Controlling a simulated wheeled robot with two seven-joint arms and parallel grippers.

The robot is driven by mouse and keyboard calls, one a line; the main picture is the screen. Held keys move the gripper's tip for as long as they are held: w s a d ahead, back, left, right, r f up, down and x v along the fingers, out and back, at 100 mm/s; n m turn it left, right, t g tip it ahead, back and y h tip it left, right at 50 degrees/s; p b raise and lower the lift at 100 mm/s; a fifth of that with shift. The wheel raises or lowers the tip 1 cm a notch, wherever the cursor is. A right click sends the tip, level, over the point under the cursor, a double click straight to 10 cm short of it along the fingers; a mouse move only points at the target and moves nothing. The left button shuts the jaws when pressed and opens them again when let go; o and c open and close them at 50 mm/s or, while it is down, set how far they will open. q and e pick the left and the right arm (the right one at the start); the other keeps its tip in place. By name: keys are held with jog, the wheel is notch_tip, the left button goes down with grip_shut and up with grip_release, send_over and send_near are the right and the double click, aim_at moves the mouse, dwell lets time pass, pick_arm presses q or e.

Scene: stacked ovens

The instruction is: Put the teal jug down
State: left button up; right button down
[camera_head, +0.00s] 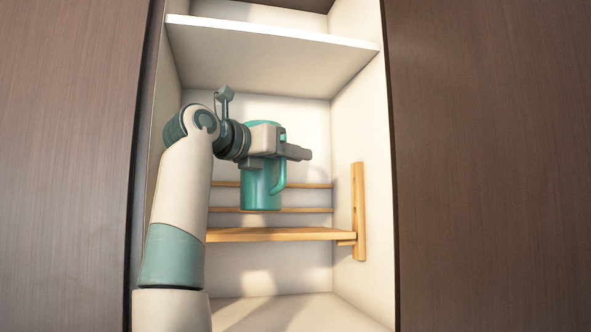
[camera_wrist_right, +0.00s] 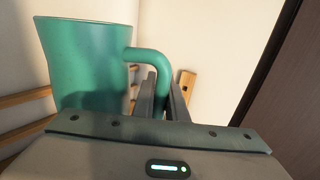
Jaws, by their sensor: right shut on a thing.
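The teal jug (camera_head: 261,192) hangs upright inside the cabinet, its handle toward the right. My right gripper (camera_head: 292,151) is shut on the jug's handle. In the right wrist view the jug (camera_wrist_right: 85,65) fills the upper left, and its handle (camera_wrist_right: 150,57) runs down between the two fingers (camera_wrist_right: 160,97). The jug's base appears a little above the wooden slatted shelf (camera_head: 285,235), with a gap showing between them. My left gripper is in neither view.
A white shelf (camera_head: 270,50) spans the cabinet above the jug. A wooden upright (camera_head: 359,210) stands at the right wall, and wooden rails (camera_head: 305,210) cross the back. Dark wood panels (camera_head: 490,160) flank the opening. The wooden shelf looks bare.

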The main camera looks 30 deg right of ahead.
aim_at(260, 190)
jog(key=shift+s+r, duration=0.1)
jog(key=shift+s, duration=0.05)
notch_tip(260, 190, down, 4)
jog(key=shift+p, duration=0.65)
jog(key=c, duration=2.1)
grip_release()
jog(key=shift+f, duration=0.2)
jog(key=o, duration=0.3)
jog(key=shift+o, duration=0.2)
jog(key=shift+r, duration=0.15)
